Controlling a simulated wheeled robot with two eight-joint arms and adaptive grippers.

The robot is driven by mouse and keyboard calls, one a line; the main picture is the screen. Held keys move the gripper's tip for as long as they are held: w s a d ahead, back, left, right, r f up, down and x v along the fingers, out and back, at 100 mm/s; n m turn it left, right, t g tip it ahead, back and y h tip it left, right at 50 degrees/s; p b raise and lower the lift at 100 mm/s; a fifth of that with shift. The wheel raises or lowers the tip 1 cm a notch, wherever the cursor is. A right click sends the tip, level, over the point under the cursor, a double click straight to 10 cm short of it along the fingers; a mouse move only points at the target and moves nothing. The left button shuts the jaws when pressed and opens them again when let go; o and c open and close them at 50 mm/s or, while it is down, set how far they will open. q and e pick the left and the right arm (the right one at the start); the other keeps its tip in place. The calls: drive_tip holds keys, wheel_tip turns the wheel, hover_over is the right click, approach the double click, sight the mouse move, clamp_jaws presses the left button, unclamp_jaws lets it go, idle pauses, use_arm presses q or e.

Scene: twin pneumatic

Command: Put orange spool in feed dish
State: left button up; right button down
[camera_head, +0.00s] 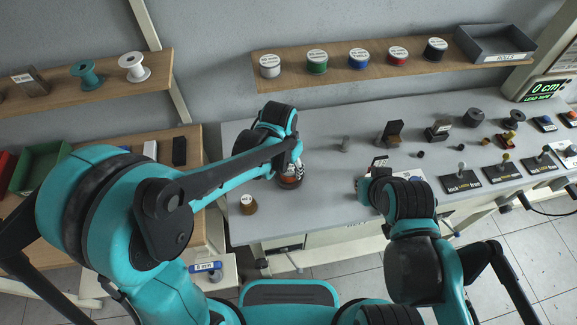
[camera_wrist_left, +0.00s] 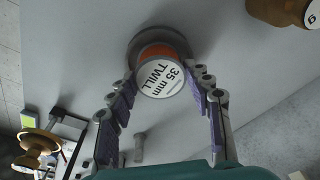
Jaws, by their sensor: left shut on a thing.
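The orange spool (camera_wrist_left: 165,52) has a white end face reading "35 mm TWILL" and stands between the fingertips of my left gripper (camera_wrist_left: 165,72) in the left wrist view. A dark round dish (camera_wrist_left: 137,45), which looks like the feed dish, surrounds its far end; I cannot tell whether the spool rests on it. In the head view, my left gripper (camera_head: 292,168) is low over the table, with orange (camera_head: 290,180) and the dark dish rim (camera_head: 291,187) just below it. My right gripper (camera_head: 374,178) is over the table's front edge; its fingers are mostly hidden by its arm.
A brown labelled spool (camera_head: 248,205) stands at the table's front left corner. A small grey post (camera_head: 345,144) and dark blocks (camera_head: 390,134) stand behind and right. Levers on black plates (camera_head: 462,179) line the right. Labelled spools fill the upper shelf (camera_head: 345,75).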

sight(285, 173)
use_arm(q)
drive_tip(key=o, duration=1.2)
drive_tip(key=shift+f, duration=0.15)
drive_tip(key=shift+o, duration=0.2)
wheel_tip(285, 173, up, 12)
drive_tip(key=s+a+p, duration=0.1)
drive_tip(key=s+p, duration=0.1)
drive_tip(key=p, duration=0.2)
drive_tip(key=s+a+r+n+t, duration=0.1)
drive_tip(key=s+a+n+t, duration=0.2)
drive_tip(key=a, duration=0.5)
drive_tip(key=s+a+r+n+t+y, duration=0.1)
drive_tip(key=s+a+r+n+t, duration=0.1)
drive_tip(key=s+a, duration=0.4)
drive_tip(key=shift+s+a+n+t, duration=0.25)
drive_tip(key=shift+a+n+t, duration=0.15)
drive_tip(key=shift+a+n, duration=0.7)
drive_tip(key=shift+a, duration=0.2)
